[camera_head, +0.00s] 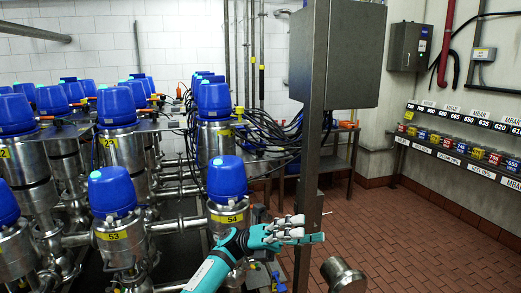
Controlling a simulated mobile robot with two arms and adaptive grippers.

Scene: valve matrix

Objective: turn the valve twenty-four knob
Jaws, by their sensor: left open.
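Several steel valves with blue caps stand in rows at the left. No label clearly reads twenty-four. The valve (215,128) behind the one marked 54 has a blue cap and a yellow tag too small to read for certain. The valve marked 54 (228,195) stands in front of it, and the valve marked 53 (115,215) is to its left. My left gripper (313,229) is teal and grey, open and empty, pointing right. It is right of valve 54, in front of the steel post, apart from the blue caps. My right gripper is not in view.
A steel post (311,150) carries a grey cabinet (352,55) just behind my left gripper. Dark cables (265,130) hang right of the valves. A shelf of coloured, numbered units (460,145) lines the right wall. The brick-tiled floor (400,230) is open at right.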

